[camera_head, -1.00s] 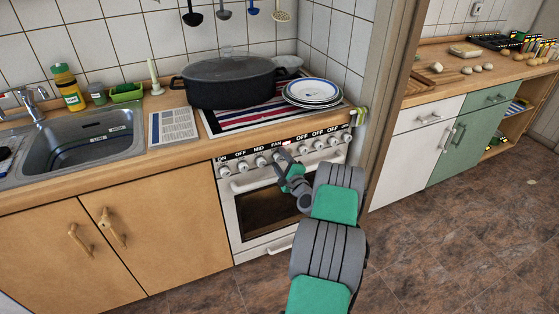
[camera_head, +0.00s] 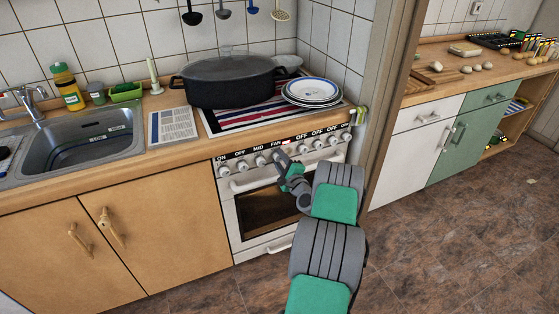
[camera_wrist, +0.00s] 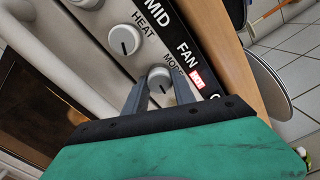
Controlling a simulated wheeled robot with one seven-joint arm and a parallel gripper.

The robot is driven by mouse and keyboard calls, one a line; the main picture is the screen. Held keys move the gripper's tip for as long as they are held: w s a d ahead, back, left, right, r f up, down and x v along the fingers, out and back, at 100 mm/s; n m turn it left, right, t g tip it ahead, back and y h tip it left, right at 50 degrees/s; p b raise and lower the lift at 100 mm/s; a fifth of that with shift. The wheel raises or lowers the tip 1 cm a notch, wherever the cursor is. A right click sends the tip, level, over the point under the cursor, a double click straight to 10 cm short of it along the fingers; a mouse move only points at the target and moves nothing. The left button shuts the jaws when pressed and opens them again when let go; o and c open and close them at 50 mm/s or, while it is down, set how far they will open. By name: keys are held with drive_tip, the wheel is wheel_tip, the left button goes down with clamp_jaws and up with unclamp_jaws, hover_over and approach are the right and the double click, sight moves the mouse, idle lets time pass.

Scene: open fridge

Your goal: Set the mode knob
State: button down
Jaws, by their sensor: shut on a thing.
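The mode knob (camera_wrist: 159,78) is a round light grey knob with a darker pointer mark, on the white oven front beside the label "MODE", part of which is hidden. In the wrist view my gripper (camera_wrist: 160,88) has one finger on each side of this knob and is shut on it. In the head view my gripper (camera_head: 282,160) reaches the knob row of the oven (camera_head: 265,212), and the mode knob is mostly hidden there. The label strip (camera_wrist: 188,50) above the knobs reads "MID" and "FAN", with a small red tag next to "FAN".
A neighbouring knob labelled "HEAT" (camera_wrist: 124,40) sits close by. The white oven handle (camera_head: 255,183) runs just below the knobs. A black pot (camera_head: 232,82) and stacked plates (camera_head: 312,92) stand above on the stove top. The floor at the right is clear.

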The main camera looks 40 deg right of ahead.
drive_tip(key=shift+n+b, duration=0.3)
drive_tip(key=shift+b, duration=0.2)
drive_tip(key=n+b, duration=0.2)
drive_tip(key=b, duration=0.1)
drive_tip(key=shift+f+n, duration=0.25)
drive_tip(key=shift+n, duration=0.05)
drive_tip(key=n+b, duration=0.6)
drive_tip(key=b, duration=0.2)
drive_tip(key=n+b, duration=0.7)
drive_tip(key=b, duration=0.3)
drive_tip(key=n+b, duration=0.3)
drive_tip(key=b, duration=0.1)
drive_tip(key=shift+r, duration=0.2)
drive_tip(key=shift+a+r+n+b, duration=0.1)
drive_tip(key=shift+r+n+b, duration=0.05)
drive_tip(key=shift+n+b, duration=0.3)
